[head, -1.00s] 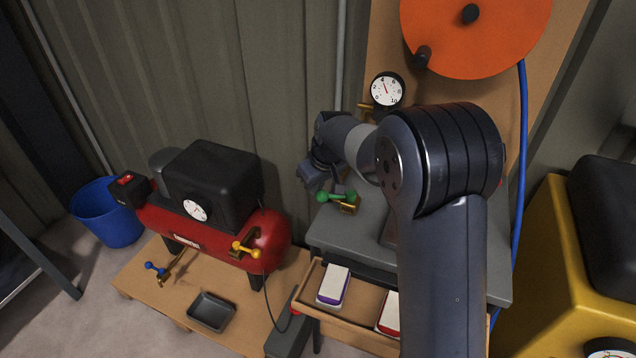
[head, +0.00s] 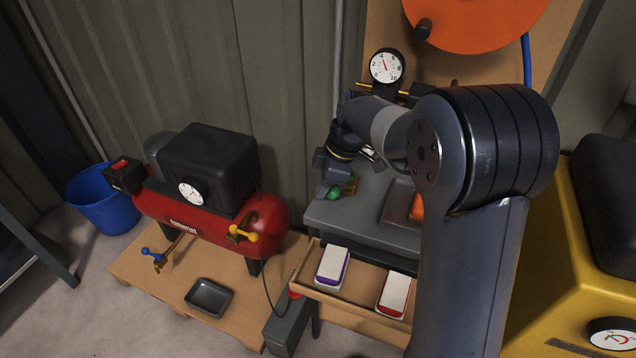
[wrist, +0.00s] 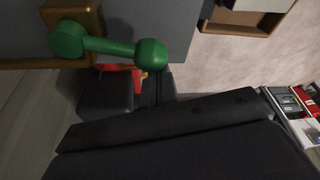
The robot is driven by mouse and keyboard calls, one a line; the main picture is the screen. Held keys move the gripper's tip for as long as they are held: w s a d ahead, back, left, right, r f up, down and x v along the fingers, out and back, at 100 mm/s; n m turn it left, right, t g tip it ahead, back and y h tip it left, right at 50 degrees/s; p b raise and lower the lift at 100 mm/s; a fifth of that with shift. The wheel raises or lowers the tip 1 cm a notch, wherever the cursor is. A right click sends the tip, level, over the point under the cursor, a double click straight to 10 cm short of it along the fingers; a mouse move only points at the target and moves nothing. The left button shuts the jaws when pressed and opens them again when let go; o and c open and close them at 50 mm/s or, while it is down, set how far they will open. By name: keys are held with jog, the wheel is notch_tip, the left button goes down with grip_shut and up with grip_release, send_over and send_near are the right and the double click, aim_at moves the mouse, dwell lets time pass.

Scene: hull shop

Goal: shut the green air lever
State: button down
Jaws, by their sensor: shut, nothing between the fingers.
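The green air lever (wrist: 110,46) is a green bar with a round knob at each end, fixed to a brass block (wrist: 78,14). In the wrist view it lies nearly level across the picture, roughly in line with a brass pipe (wrist: 28,64). In the head view only one green knob (head: 334,193) shows clearly, at the left end of the grey bench; my gripper hides the rest. My gripper (head: 328,166) is shut and empty, just above and beside the lever. Its dark body (wrist: 170,135) fills the bottom of the wrist view. I cannot tell whether it touches the lever.
The grey bench (head: 345,220) has an open drawer (head: 362,283) below. A pressure gauge (head: 386,67) stands behind my arm. A red compressor (head: 205,215) with a yellow lever (head: 243,234) and a blue lever (head: 155,257) are on the left. A corrugated wall is close behind.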

jog(key=shift+w, duration=0.15)
jog(key=shift+w+d+p, duration=0.3)
jog(key=shift+w, duration=0.35)
jog(key=a, duration=0.3)
jog(key=shift+s+f+b, duration=0.2)
jog(key=shift+f+b, duration=0.1)
jog(key=shift+f, duration=0.1)
jog(key=a+p+v, duration=0.1)
jog(key=v, duration=0.8)
jog(key=shift+d+r, duration=0.15)
jog(key=shift+r, duration=0.35)
jog(key=shift+w, duration=0.1)
